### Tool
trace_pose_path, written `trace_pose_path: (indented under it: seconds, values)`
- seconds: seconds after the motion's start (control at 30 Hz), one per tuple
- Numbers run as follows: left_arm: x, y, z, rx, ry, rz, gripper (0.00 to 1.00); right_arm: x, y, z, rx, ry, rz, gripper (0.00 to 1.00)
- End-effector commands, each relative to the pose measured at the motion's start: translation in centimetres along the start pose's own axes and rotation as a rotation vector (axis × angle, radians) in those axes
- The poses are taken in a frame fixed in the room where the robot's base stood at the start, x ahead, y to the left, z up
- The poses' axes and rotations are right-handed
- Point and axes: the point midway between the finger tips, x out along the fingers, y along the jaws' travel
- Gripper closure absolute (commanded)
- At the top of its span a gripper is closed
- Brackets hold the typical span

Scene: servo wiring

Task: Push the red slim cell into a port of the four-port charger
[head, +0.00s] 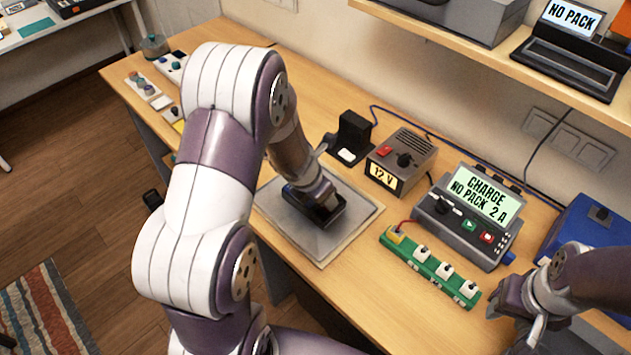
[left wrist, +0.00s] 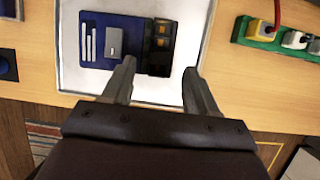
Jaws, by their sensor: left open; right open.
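I cannot make out a red slim cell in either view. A grey charger (head: 462,222) on the right of the bench has a lit screen reading "CHARGE NO PACK 2 A"; I cannot tell whether it is the four-port one. My left gripper (left wrist: 160,66) is open and empty, with its fingers over the pale mat (left wrist: 75,75). Beyond the fingertips lies a blue unit (left wrist: 97,20) with white bars, a grey block (left wrist: 114,41) and a dark part with yellow pieces. In the head view my left arm partly hides this spot. My right gripper (head: 528,312) is open, near the bench's right front.
A green strip (head: 430,270) with one yellow and several white plugs lies before the charger; it also shows in the left wrist view (left wrist: 262,38). A 12 V box (head: 400,160) and a black stand (head: 352,135) are behind the mat. A blue case (head: 590,228) stands at right.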

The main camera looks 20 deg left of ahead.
Motion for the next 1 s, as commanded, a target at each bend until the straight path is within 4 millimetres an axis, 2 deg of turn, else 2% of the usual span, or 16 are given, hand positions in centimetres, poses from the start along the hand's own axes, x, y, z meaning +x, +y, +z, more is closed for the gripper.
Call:
trace_pose_path:
  seconds: [0.03, 0.1, 0.2, 0.3, 0.43, 1.0]
  values:
    - [-2.2, 0.1, 0.4, -0.002, -0.002, 0.002, 0.42, -1.4, 0.0, -0.2, 0.0, 0.0, 0.0, 0.57]
    - [-4.1, 0.1, 0.3, -0.001, -0.001, 0.002, 0.42, -2.2, 0.0, -0.3, 0.0, 0.0, 0.0, 0.57]
    - [-6.2, 0.1, 0.3, -0.001, -0.001, 0.002, 0.42, -3.2, 0.0, -0.4, 0.0, 0.0, 0.0, 0.57]
    - [-7.6, 0.1, 0.2, -0.001, 0.0, 0.0, 0.42, -3.8, 0.0, -0.5, 0.0, 0.0, 0.0, 0.57]
    - [-8.1, 0.0, 0.0, -0.001, 0.0, 0.0, 0.42, -4.0, 0.0, -0.5, 0.0, 0.0, 0.0, 0.57]
    - [-8.1, 0.0, 0.0, 0.013, 0.0, 0.0, 0.42, -3.9, 0.0, -0.5, 0.0, 0.0, 0.0, 0.57]
